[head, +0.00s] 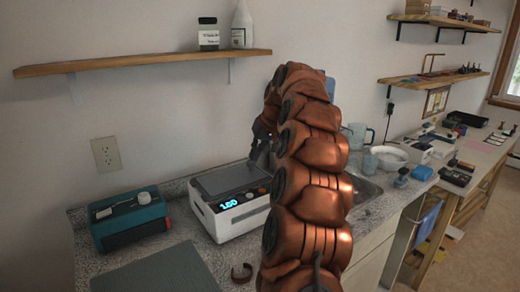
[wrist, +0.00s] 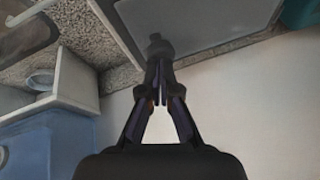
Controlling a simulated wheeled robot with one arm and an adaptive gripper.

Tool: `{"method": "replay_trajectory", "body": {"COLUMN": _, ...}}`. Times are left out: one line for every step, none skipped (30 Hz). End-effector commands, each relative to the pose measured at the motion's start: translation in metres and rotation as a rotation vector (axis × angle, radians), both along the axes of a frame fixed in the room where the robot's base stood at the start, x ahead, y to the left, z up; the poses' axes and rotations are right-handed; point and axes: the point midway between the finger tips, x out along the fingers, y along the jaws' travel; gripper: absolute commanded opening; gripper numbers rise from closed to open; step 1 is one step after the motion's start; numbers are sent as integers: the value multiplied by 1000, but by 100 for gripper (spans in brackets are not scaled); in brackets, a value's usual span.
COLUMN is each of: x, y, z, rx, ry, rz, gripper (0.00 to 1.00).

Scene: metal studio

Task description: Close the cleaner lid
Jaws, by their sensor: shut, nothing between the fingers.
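The cleaner (head: 238,220) is a white box with a lit display on its front, standing on the speckled counter. Its grey lid (head: 230,179) lies across the top and looks flat or nearly flat; a small gap cannot be ruled out. The lid also fills the top of the wrist view (wrist: 205,22). My gripper (head: 262,148) is at the back right of the cleaner, partly hidden by my copper arm. In the wrist view my gripper (wrist: 158,50) has its fingertips together and empty, overlapping the lid's edge. I cannot tell whether they touch it.
A teal device (head: 130,222) stands left of the cleaner, and a grey mat (head: 155,272) lies in front. A small brown ring-like object (head: 241,272) is near the cleaner's front. The sink (head: 365,190) is to the right. A wooden shelf (head: 150,61) hangs above.

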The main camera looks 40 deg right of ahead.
Motion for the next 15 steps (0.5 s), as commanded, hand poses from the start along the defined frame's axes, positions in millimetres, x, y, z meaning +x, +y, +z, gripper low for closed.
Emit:
{"method": "replay_trajectory", "body": {"x": 0, "y": -1, "z": -6, "rx": 0, "ry": 0, "rz": 1, "gripper": 0}}
{"method": "replay_trajectory", "body": {"x": 1, "y": -1, "z": -8, "rx": 0, "ry": -1, "rz": 2, "gripper": 0}}
{"method": "replay_trajectory", "body": {"x": 1, "y": -2, "z": -10, "rx": 0, "ry": -1, "rz": 2, "gripper": 0}}
{"method": "replay_trajectory", "body": {"x": 1, "y": -2, "z": -11, "rx": 0, "ry": -1, "rz": 3, "gripper": 0}}
{"method": "replay_trajectory", "body": {"x": 1, "y": -2, "z": -12, "rx": 0, "ry": -1, "rz": 3, "gripper": 0}}
{"method": "replay_trajectory", "body": {"x": 1, "y": -3, "z": -14, "rx": -1, "ry": 0, "rz": 3, "gripper": 0}}
{"method": "replay_trajectory", "body": {"x": 1, "y": -3, "z": -15, "rx": -1, "ry": 1, "rz": 3, "gripper": 0}}
{"method": "replay_trajectory", "body": {"x": 1, "y": -3, "z": -16, "rx": -1, "ry": 1, "rz": 3, "gripper": 0}}
{"method": "replay_trajectory", "body": {"x": 1, "y": -3, "z": -17, "rx": -1, "ry": 1, "rz": 4, "gripper": 0}}
{"method": "replay_trajectory", "body": {"x": 1, "y": -4, "z": -18, "rx": -1, "ry": 2, "rz": 4, "gripper": 0}}
{"method": "replay_trajectory", "body": {"x": 1, "y": -4, "z": -18, "rx": 0, "ry": 3, "rz": 4, "gripper": 0}}
{"method": "replay_trajectory", "body": {"x": 1, "y": -4, "z": -19, "rx": 0, "ry": 4, "rz": 4, "gripper": 0}}
{"method": "replay_trajectory", "body": {"x": 1, "y": -4, "z": -20, "rx": 1, "ry": 5, "rz": 4, "gripper": 0}}
{"method": "replay_trajectory", "body": {"x": 1, "y": -4, "z": -20, "rx": 1, "ry": 6, "rz": 4, "gripper": 0}}
{"method": "replay_trajectory", "body": {"x": 0, "y": -4, "z": -21, "rx": 2, "ry": 7, "rz": 4, "gripper": 0}}
